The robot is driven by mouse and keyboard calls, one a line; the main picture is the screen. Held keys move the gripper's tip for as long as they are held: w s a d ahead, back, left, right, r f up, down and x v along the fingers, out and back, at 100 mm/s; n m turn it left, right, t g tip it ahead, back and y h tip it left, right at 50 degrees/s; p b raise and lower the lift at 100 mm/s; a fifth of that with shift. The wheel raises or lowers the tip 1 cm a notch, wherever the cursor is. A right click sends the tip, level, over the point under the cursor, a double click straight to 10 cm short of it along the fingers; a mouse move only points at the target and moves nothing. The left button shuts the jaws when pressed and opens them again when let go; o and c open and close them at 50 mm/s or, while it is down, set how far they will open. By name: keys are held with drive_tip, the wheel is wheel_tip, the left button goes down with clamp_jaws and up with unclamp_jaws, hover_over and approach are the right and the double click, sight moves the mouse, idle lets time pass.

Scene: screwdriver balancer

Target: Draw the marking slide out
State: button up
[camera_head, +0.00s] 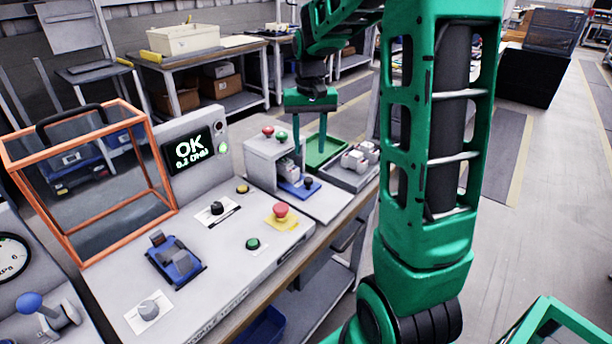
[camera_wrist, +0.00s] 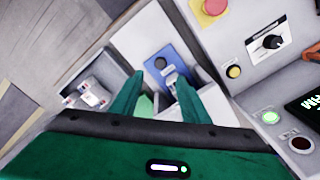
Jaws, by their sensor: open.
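The marking slide is a blue plate (camera_head: 297,189) at the foot of a small grey housing (camera_head: 262,160) with a red and a green button on top. Its front end with a black knob (camera_head: 308,182) sticks out of the housing. A small pale metal part shows on the slide. In the wrist view, the blue slide (camera_wrist: 156,75) and its knob (camera_wrist: 160,62) lie just ahead of the fingertips. My gripper (camera_head: 310,148) points down, open and empty, above and behind the slide. It also shows in the wrist view (camera_wrist: 158,80), its fingers apart from the knob.
A green tray (camera_head: 313,160) and a grey tray (camera_head: 338,177) of metal parts stand right of the slide. To the left are a red emergency button (camera_head: 280,210), a display reading OK (camera_head: 190,150), a blue fixture (camera_head: 172,262) and an orange-framed guard (camera_head: 60,235).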

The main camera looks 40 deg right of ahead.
sight(308, 179)
wheel_tip(308, 179, down, 11)
drive_tip(key=shift+w+r, duration=0.1)
drive_tip(key=shift+w, duration=0.05)
idle(0.4)
